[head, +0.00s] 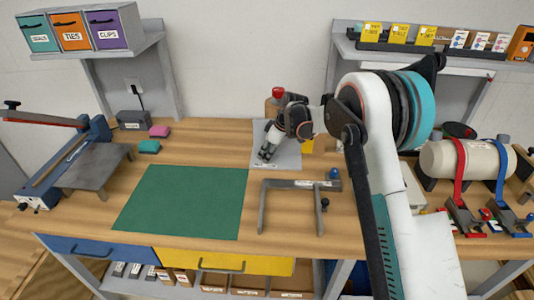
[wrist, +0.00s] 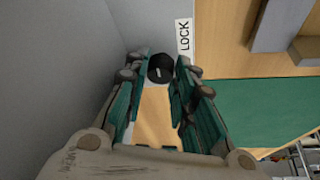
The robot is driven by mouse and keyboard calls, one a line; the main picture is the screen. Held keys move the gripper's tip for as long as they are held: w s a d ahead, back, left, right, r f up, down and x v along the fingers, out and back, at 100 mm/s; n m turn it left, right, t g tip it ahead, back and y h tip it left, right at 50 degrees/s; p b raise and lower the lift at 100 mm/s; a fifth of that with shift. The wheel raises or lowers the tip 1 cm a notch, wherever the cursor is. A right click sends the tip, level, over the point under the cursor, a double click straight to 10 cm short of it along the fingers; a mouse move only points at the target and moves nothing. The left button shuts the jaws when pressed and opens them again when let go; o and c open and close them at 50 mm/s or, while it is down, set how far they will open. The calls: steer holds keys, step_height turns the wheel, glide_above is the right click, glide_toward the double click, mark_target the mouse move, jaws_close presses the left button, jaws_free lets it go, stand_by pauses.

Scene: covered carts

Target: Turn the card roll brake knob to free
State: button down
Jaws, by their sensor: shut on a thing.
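A black round knob (wrist: 161,68) with a small pale mark on its face shows between the fingertips in the wrist view. A white label reading LOCK (wrist: 184,35) is beside it, above and to the right. The pale mark is too small to read its direction surely. My gripper (wrist: 160,80) is shut on the knob, with one finger on each side. In the head view my gripper (head: 267,153) points down over a light grey plate (head: 288,157) at the back of the bench. The knob cannot be made out there.
A green mat (head: 182,202) lies left of the plate, and a grey bracket frame (head: 290,184) stands in front of it. A red-topped post (head: 277,93) is behind my gripper. A cream roll (head: 468,160) with red and blue straps is at the right.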

steer(key=c, duration=1.3)
jaws_free()
steer(key=shift+c, duration=0.2)
steer(key=shift+r, duration=0.15)
steer(key=v, duration=0.7)
steer(key=shift+d+r, duration=0.15)
steer(key=shift+r, duration=0.15)
steer(key=shift+s, duration=0.1)
steer(key=shift+c, duration=0.3)
